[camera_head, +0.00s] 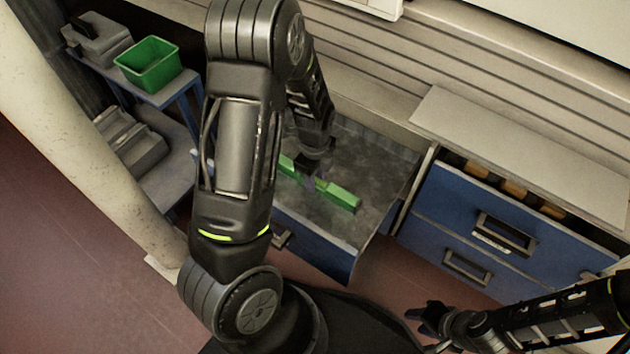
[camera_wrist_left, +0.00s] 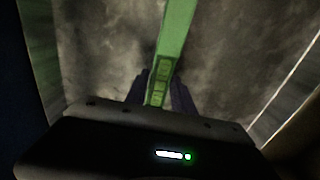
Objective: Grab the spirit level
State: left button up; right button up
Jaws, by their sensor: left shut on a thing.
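The green spirit level (camera_head: 339,196) is in an open drawer (camera_head: 310,249) of the blue cabinet. My left gripper (camera_head: 313,181) reaches down into the drawer and is shut on the level near its middle; my arm hides part of it. In the left wrist view the level (camera_wrist_left: 174,50) runs up from between the two dark fingers (camera_wrist_left: 162,92) to the top edge. I cannot tell whether it touches the drawer floor. My right gripper (camera_head: 432,318) is low at the right, over the floor and away from the level; its finger opening is too small to judge.
A second blue drawer unit (camera_head: 480,225) stands to the right, its top drawer slightly open with orange-brown things inside. A green bin (camera_head: 148,64) and a grey case (camera_head: 100,40) sit on a shelf at upper left. A pale column (camera_head: 75,130) stands at left.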

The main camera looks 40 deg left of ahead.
pick_arm(q)
grip_shut()
notch_tip(320, 180, up, 10)
jog(key=p, duration=0.3)
dwell(0.3)
dwell(0.5)
